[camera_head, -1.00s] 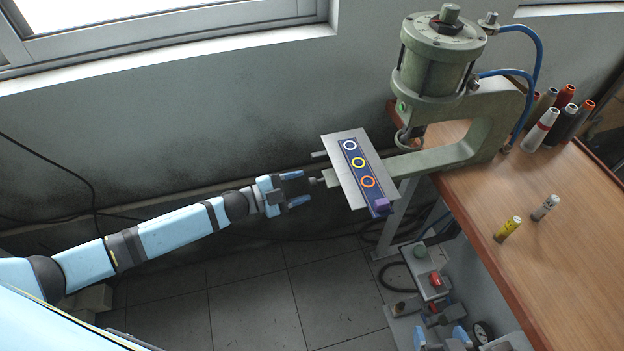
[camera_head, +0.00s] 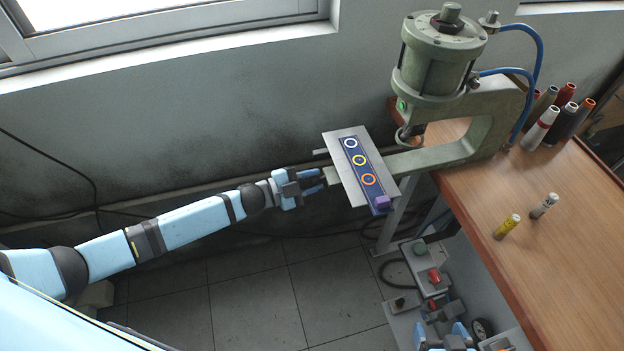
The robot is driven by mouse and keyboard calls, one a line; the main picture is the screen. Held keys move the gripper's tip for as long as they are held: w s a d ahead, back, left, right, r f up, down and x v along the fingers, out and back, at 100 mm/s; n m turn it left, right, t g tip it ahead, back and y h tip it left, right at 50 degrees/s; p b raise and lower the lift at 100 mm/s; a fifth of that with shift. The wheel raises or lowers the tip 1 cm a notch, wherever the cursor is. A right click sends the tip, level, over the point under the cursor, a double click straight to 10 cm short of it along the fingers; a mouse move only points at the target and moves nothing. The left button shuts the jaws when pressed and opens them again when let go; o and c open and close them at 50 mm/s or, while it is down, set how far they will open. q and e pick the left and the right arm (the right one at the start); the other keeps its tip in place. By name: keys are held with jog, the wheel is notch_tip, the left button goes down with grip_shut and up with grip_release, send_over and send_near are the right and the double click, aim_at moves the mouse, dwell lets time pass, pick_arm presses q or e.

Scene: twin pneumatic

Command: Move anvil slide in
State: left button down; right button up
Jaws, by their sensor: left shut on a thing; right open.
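The anvil slide is a grey plate (camera_head: 342,143) carrying a blue strip with white, yellow and orange rings and a purple block (camera_head: 381,203) at its near end. It sits on the green arm of the pneumatic press (camera_head: 440,60), left of the press head. My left gripper (camera_head: 322,181) is at the plate's left side, shut on the slide's small knob, which the fingers mostly hide. My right gripper (camera_head: 445,336) is low in the picture at the bottom edge, open and apart from the slide; its fingertips are only partly visible.
A wooden table (camera_head: 540,260) fills the right, with a yellow tube (camera_head: 507,227), a white tube (camera_head: 544,206) and several thread spools (camera_head: 540,128) on it. A control box with a red button (camera_head: 433,276) is below its left edge. Blue hoses run behind the press.

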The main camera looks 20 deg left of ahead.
pick_arm(q)
jog(key=b+x, duration=0.1)
jog(key=x, duration=0.7)
jog(key=shift+d+b, duration=0.3)
jog(key=shift+d, duration=0.15)
jog(key=shift+s, duration=0.1)
jog(key=c, duration=0.9)
grip_release()
jog(key=shift+o, duration=0.2)
jog(key=shift+s+a, duration=0.15)
jog(key=shift+a, duration=0.05)
jog(key=b+v, duration=0.2)
jog(key=v, duration=1.1)
jog(key=shift+a, duration=0.15)
